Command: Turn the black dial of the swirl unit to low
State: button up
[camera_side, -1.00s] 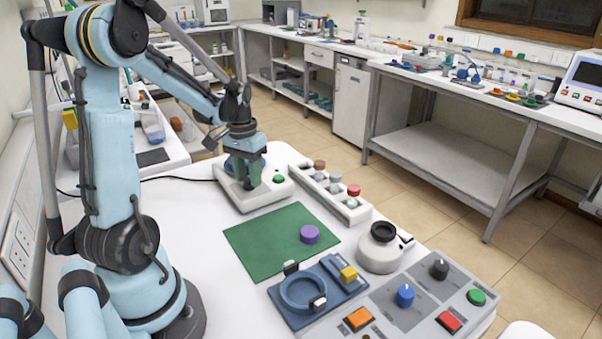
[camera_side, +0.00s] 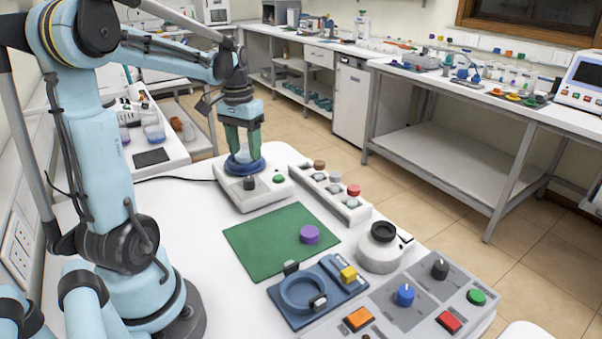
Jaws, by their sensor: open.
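The swirl unit looks to be the white box (camera_side: 231,192) with a round blue platform (camera_side: 243,169) on top, at the back of the white table. Its black dial (camera_side: 250,183) stands upright on the front part of the box, beside a green button (camera_side: 279,179). The dial's pointer and setting are too small to read. My gripper (camera_side: 243,156), with green fingers, points down over the blue platform, behind the dial and apart from it. Its fingers are open. A pale, glassy shape shows between them, too unclear to name.
A white rack (camera_side: 331,199) with several capped vials stands right of the unit. A green mat (camera_side: 262,246) with a purple disc (camera_side: 309,234) lies in front. A white round jar (camera_side: 379,256), a blue fixture (camera_side: 303,312) and a grey panel (camera_side: 372,318) with knobs and buttons are nearer.

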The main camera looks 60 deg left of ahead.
jog(key=shift+a+r, duration=0.1)
jog(key=shift+r, duration=2.1)
jog(key=d+f+m+t, duration=0.2)
jog(key=d+t, duration=0.1)
jog(key=d, duration=0.8)
jog(key=d+f+m+t, duration=0.2)
jog(key=d+m+t, duration=0.1)
jog(key=d, duration=0.9)
jog(key=shift+w+d+f+t, duration=0.2)
jog(key=shift+w+d+t, duration=0.1)
jog(key=shift+w+t, duration=0.2)
jog(key=shift+s, duration=0.1)
